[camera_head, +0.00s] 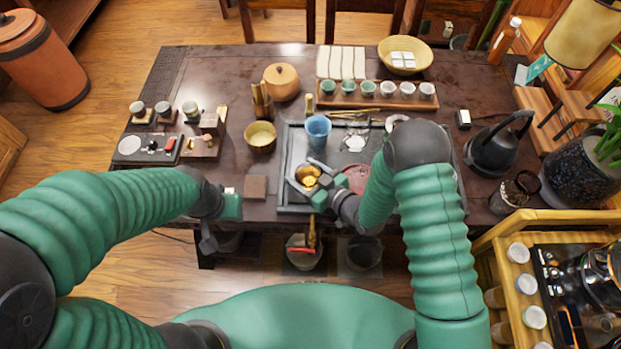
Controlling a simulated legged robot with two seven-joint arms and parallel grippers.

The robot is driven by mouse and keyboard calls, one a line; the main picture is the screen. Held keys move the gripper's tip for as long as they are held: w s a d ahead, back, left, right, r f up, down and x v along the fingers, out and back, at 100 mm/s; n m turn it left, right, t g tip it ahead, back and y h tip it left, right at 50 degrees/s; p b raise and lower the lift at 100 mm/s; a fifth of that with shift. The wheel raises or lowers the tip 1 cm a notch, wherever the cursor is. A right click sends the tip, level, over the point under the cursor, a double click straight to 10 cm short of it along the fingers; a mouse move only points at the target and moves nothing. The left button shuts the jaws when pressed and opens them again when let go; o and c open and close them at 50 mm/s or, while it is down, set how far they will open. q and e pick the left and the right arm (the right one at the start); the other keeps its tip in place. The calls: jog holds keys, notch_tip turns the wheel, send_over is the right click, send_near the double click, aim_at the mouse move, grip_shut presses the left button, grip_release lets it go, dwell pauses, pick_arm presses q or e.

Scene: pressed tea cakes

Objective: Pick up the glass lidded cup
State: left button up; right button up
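A small amber, see-through cup (309,172) stands at the left front of the dark tea tray (294,150); it looks like the glass lidded cup, but I cannot make out its lid clearly. My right gripper (304,175) reaches in from the right and front, with its two grey fingers spread, one on each side of this cup. I see no clear grip on it. A blue cup (317,130) stands just behind. My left gripper (219,222) is at the table's front edge, left of the tray, away from the cup; its fingers are hard to see.
A dark reddish round dish (356,177) lies right of the cup, partly behind my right arm. A yellow bowl (260,136) and a brown square block (256,187) lie left of the tray. A row of small cups on a wooden stand (372,102) is at the back. A black kettle (490,150) stands right.

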aim_at(301, 171)
jog(key=shift+a, duration=0.35)
jog(key=c, duration=1)
pick_arm(q)
jog(key=shift+a+f, duration=0.1)
jog(key=shift+a, duration=0.2)
pick_arm(e)
jog(key=shift+d, duration=0.15)
pick_arm(q)
jog(key=shift+d, duration=0.1)
